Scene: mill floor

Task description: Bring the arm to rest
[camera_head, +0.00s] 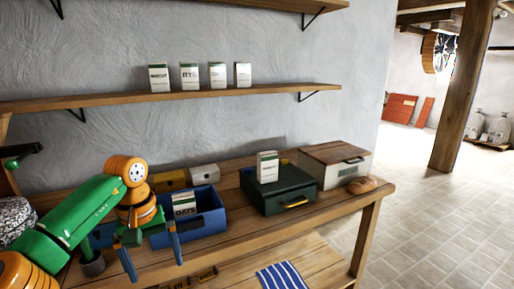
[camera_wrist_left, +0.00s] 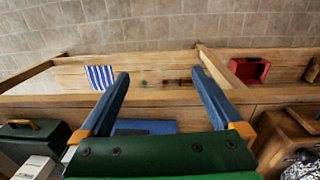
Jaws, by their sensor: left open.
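My left arm comes in from the left in the head view, green and orange. Its gripper (camera_head: 153,262) points downward in front of the blue bin (camera_head: 208,207), over the front of the wooden bench (camera_head: 240,225). The blue fingers are wide apart with nothing between them. In the left wrist view the open gripper (camera_wrist_left: 160,76) shows above the bench's front edge, with the lower shelf (camera_wrist_left: 160,70) beyond. My right gripper is in neither view.
A carton (camera_head: 184,204) stands in the blue bin. A dark green case (camera_head: 278,189) carries another carton (camera_head: 267,166). A wooden-lidded box (camera_head: 335,164) and bread (camera_head: 362,185) lie right. A striped cloth (camera_head: 283,277) is on the lower shelf. Floor (camera_head: 430,220) at right is clear.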

